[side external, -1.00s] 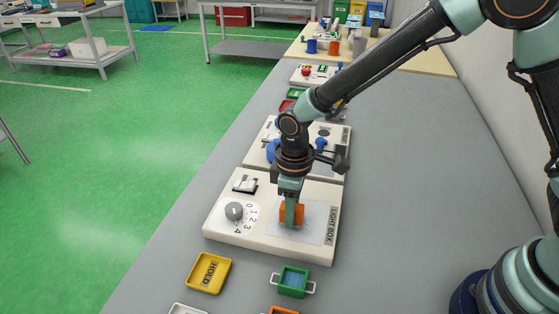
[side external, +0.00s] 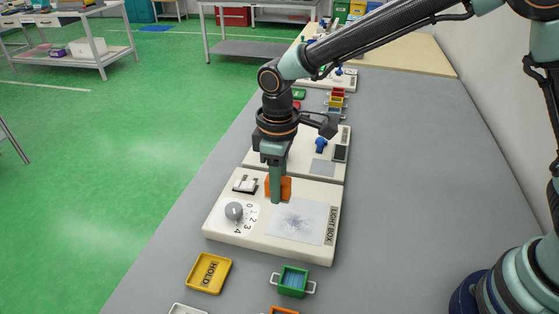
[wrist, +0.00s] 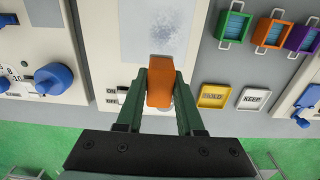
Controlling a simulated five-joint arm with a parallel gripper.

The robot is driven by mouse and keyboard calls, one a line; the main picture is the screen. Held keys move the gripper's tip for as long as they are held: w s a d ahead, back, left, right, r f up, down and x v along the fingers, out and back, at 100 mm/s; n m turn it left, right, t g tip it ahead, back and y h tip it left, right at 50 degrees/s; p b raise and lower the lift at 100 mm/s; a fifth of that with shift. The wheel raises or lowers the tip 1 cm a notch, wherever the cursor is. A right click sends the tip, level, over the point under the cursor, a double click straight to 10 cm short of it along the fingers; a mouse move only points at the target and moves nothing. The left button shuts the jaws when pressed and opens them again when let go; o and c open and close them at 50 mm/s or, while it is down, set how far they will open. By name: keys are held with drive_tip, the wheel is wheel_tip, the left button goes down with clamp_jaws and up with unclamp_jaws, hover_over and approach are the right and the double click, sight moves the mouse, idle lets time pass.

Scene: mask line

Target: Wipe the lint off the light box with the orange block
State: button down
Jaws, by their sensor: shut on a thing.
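The light box (side external: 251,238) is a cream panel with a grey dial, a switch and a pale square plate (side external: 300,232). My gripper (side external: 275,197) is shut on the orange block (side external: 286,187). In the wrist view the orange block (wrist: 160,80) sits between both fingers, at the plate's near edge. In the side view it is by the plate's far left edge, beside the switch. I cannot tell whether the block touches the panel.
A yellow HOLD tray (side external: 209,272) and a green bin (side external: 293,281) stand in front of the light box. A white KEEP tray (wrist: 253,99) is beside the HOLD tray. Another cream panel (side external: 332,137) stands behind. Grey bench to the right is clear.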

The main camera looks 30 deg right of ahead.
drive_tip(key=shift+r, duration=0.7)
